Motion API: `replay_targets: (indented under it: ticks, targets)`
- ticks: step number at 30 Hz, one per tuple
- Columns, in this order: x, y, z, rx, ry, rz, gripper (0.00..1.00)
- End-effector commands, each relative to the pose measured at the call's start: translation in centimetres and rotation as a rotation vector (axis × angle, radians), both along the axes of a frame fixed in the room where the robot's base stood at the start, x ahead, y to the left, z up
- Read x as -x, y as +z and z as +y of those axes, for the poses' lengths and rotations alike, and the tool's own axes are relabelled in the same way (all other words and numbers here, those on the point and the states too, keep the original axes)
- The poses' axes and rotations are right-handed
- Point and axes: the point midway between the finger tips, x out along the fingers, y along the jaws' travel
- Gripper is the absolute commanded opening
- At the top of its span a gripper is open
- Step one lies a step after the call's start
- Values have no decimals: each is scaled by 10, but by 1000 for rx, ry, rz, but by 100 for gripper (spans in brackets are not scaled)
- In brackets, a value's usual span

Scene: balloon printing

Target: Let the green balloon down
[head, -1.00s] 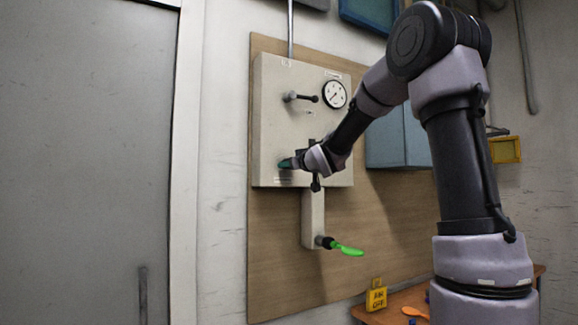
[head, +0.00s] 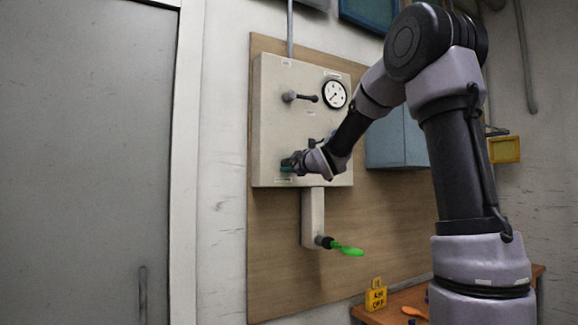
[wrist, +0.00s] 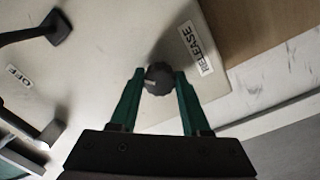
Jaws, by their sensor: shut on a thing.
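The green balloon (head: 346,249) hangs limp and small on the dark nozzle (head: 325,242) below the grey panel (head: 270,130). My gripper (head: 290,165) is at the panel's lower left. In the wrist view my gripper (wrist: 158,80) has its two green fingers shut on a round black knob (wrist: 159,79), one on each side. A "RELEASE" label (wrist: 197,50) is beside the knob. In the head view the knob is mostly hidden by my gripper.
A pressure gauge (head: 335,94) and a black-handled lever (head: 300,97) are on the upper panel. An "OFF" label (wrist: 18,77) shows in the wrist view. A yellow "AIR OFF" sign (head: 376,298) stands on the wooden table (head: 400,297) at lower right.

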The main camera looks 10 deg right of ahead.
Motion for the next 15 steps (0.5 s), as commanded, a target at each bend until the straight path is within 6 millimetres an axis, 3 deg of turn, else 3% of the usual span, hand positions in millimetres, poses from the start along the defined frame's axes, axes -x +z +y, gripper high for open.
replay_targets:
  ticks: [15]
  targets:
    - [0,-1,0,459,2,-147,0]
